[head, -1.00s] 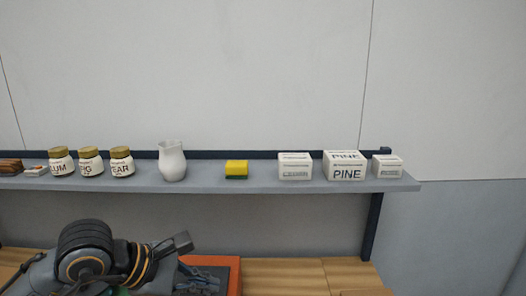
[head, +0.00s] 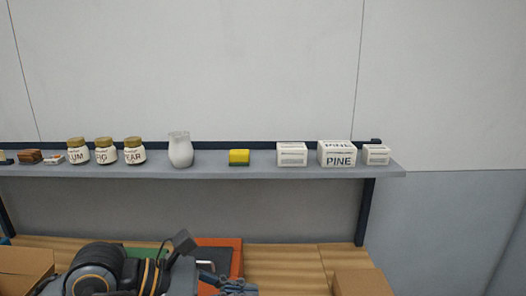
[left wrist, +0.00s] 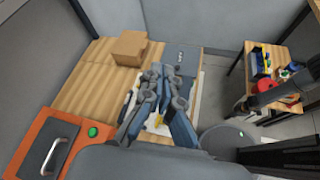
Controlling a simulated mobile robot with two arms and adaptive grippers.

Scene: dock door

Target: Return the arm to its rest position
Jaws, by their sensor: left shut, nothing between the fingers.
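My left arm shows at the bottom of the head view, with its gripper (head: 236,287) partly cut off by the lower edge. In the left wrist view the same gripper (left wrist: 165,75) points away over the wooden bench, its fingers close together with nothing between them. It is apart from the orange-framed case and the cardboard box. My right gripper is not in view.
A grey shelf (head: 220,169) runs above the bench, holding jars, a white vase (head: 180,150), a yellow sponge (head: 239,157) and white boxes. A second table with small items (left wrist: 270,75) stands to the right in the wrist view.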

